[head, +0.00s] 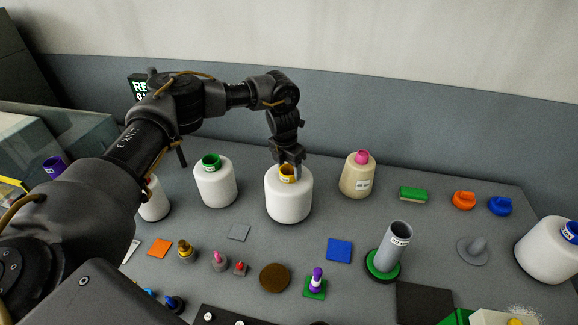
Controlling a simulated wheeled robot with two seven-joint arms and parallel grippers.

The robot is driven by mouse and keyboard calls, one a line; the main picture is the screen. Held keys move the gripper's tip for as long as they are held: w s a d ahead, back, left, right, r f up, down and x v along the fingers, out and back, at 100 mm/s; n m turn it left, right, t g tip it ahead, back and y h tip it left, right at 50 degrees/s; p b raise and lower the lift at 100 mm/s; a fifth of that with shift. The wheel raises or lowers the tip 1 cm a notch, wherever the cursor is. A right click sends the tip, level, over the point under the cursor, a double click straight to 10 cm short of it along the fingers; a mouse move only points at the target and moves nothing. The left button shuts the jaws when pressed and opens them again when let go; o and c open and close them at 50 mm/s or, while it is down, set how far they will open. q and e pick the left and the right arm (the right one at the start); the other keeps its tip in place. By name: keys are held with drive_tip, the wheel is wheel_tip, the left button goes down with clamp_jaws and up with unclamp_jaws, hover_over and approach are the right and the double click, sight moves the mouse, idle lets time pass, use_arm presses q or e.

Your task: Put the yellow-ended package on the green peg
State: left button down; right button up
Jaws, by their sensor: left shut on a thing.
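The yellow-ended package (288,205) is a white yarn bobbin with a yellow tube end, standing upright near the middle of the table. My left gripper (288,168) reaches down from above and is shut on its yellow end. The package's base appears to be at table level; I cannot tell whether it touches. A round green base (380,272) with a dark rim stands to the right and nearer. A tilted grey tube (395,245) with a label sits on it and hides any peg inside. My right gripper is not in view.
A green-ended bobbin (214,185) stands left of the package and a pink-ended beige one (357,178) right. A blue-ended bobbin (550,250) is at the right edge. Small items crowd the front, including a purple-topped piece (316,281).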

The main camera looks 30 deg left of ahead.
use_arm(q)
drive_tip(key=shift+w+f, duration=0.1)
drive_tip(key=shift+f, duration=0.35)
idle(0.5)
drive_tip(key=c, duration=0.5)
unclamp_jaws()
drive_tip(key=shift+d, duration=0.1)
drive_tip(key=shift+o, duration=0.3)
drive_tip(key=shift+s+f+b, duration=0.15)
drive_tip(key=shift+s+b, duration=0.05)
drive_tip(key=shift+b, duration=0.1)
drive_tip(key=shift+r, duration=0.4)
wheel_tip(320, 180, up, 10)
drive_tip(key=s+b, duration=0.1)
drive_tip(key=b, duration=0.1)
drive_tip(key=shift+a+b, duration=0.2)
drive_tip(key=shift+b, duration=0.1)
drive_tip(key=shift+s+r, duration=0.1)
